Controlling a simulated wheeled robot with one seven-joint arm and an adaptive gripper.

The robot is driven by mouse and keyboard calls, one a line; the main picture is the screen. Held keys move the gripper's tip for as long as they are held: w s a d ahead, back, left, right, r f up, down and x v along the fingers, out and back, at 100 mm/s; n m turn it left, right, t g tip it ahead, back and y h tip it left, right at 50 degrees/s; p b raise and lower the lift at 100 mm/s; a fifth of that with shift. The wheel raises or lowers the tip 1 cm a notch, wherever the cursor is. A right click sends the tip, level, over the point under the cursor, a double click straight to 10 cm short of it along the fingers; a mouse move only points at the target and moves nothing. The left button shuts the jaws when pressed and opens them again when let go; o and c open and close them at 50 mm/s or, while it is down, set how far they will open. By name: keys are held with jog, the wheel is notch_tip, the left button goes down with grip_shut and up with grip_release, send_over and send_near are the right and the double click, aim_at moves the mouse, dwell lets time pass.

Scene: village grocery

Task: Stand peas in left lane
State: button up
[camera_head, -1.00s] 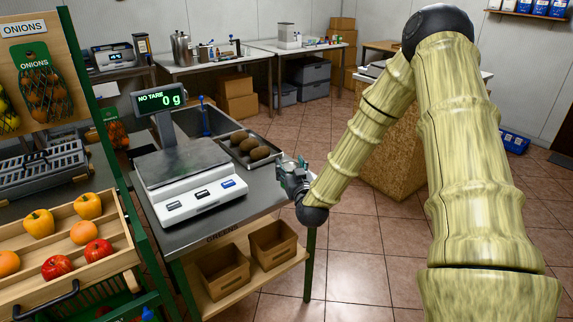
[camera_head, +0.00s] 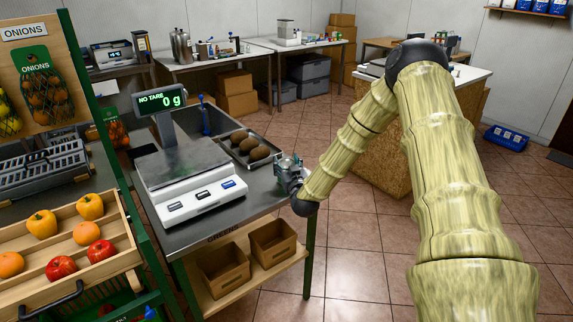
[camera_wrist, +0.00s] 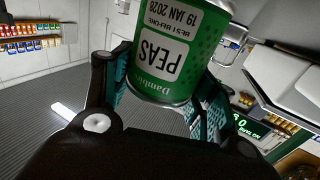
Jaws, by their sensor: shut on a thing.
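A green peas can (camera_wrist: 172,50) fills the upper middle of the wrist view, its label upside down and its metal rim at the lower end. My gripper (camera_wrist: 165,95) is shut on it, with a teal pad on each side of the can. In the head view my gripper (camera_head: 287,172) is above the right edge of the steel counter, just right of the scale; the can cannot be made out there. I cannot identify the left lane in either view.
A scale (camera_head: 190,180) reading 0 g stands on the steel counter (camera_head: 262,190). A wooden fruit rack (camera_head: 125,258) is at left. Wooden bins (camera_head: 222,270) sit below. Open tiled floor lies right.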

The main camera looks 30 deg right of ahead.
jog(key=shift+f, duration=0.15)
jog(key=shift+f, duration=0.1)
jog(key=o, duration=1.2)
jog(key=shift+c, duration=0.2)
